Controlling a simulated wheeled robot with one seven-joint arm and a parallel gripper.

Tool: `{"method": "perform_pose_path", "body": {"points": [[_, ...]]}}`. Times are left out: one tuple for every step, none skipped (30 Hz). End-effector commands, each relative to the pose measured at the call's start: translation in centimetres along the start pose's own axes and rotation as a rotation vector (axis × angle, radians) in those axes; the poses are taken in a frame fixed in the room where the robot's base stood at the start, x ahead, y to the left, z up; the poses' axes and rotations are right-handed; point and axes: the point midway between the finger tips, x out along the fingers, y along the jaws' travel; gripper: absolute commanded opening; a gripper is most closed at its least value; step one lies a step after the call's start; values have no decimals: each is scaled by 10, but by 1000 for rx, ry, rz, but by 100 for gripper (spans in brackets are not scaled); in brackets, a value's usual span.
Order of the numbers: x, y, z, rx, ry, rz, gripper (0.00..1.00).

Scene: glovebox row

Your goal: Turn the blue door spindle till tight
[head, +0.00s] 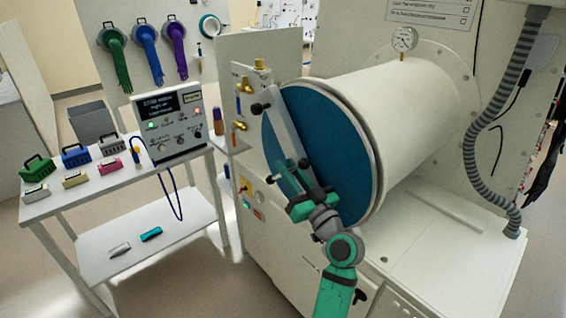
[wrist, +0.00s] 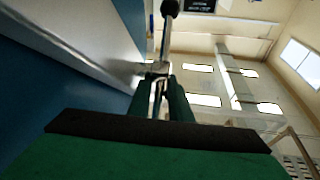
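The blue round door (head: 325,125) closes the near end of a white cylinder (head: 410,115). A pale grey bar (head: 283,122) runs slantwise across it. A black knob (head: 257,108) sits at the bar's upper left, and a dark knob (head: 303,163) shows just above my fingers. My green gripper (head: 294,178) is at the lower part of the bar, in front of the door. In the wrist view, its two dark green fingers (wrist: 161,100) stand close together around a thin metal part (wrist: 157,70), with a black-ended rod (wrist: 170,8) beyond. Whether they grip it is unclear.
A gauge (head: 404,39) stands on the cylinder and a ribbed hose (head: 490,130) hangs at right. Brass valves (head: 240,126) are left of the door. A bench (head: 130,185) with a control box (head: 170,125) and small cases is at left, with floor between.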

Motion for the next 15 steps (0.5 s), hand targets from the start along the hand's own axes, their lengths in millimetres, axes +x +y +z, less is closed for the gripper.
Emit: {"method": "perform_pose_path", "body": {"points": [[-11, 1, 1, 0, -2, 3, 18], [-17, 1, 1, 0, -1, 3, 18], [-25, 1, 1, 0, -1, 3, 18], [-31, 1, 1, 0, -1, 4, 18], [-36, 1, 1, 0, -1, 3, 18], [-42, 1, 1, 1, -1, 3, 18], [-47, 1, 1, 1, -1, 2, 18], [-52, 1, 1, 0, -1, 2, 18], [-57, 1, 1, 0, -1, 2, 18], [-60, 1, 1, 0, -1, 2, 18], [-63, 0, 1, 1, -1, 1, 18], [-66, 0, 1, 1, -1, 0, 18], [-68, 0, 1, 0, -1, 0, 18], [-70, 0, 1, 0, -1, 0, 18], [-71, 0, 0, 0, -1, 0, 18]]}}
